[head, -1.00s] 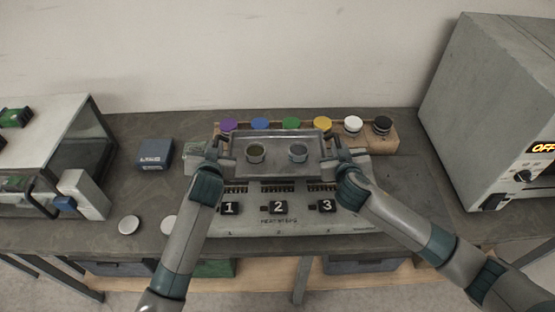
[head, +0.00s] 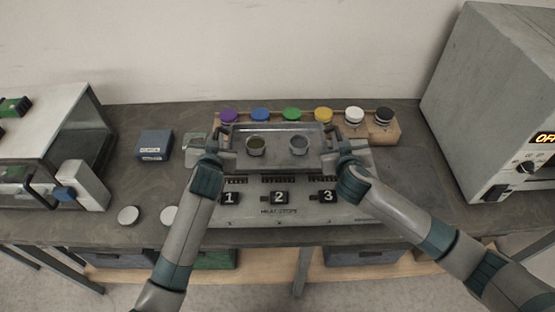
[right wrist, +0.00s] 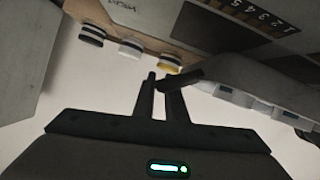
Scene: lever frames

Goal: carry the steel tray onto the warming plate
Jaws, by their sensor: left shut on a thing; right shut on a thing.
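The steel tray (head: 277,162) is a shallow grey rectangle carrying two small cups, a left one (head: 256,146) with greenish contents and a right one (head: 299,146) that looks grey inside. The tray looks level over the back of the warming plate (head: 290,214), a grey unit with panels 1, 2 and 3 on its front. I cannot tell whether they touch. My left gripper (head: 221,141) is shut on the tray's left handle. My right gripper (head: 336,141) is shut on its right handle; its fingers also show in the right wrist view (right wrist: 160,84). The tray hides much of the plate's top.
A wooden rack (head: 390,132) of several colour-lidded jars stands just behind the tray. A blue box (head: 155,145) stands left, with two pale discs, one here (head: 129,215), nearer me. A large oven-like unit (head: 480,100) with an OFF display stands right.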

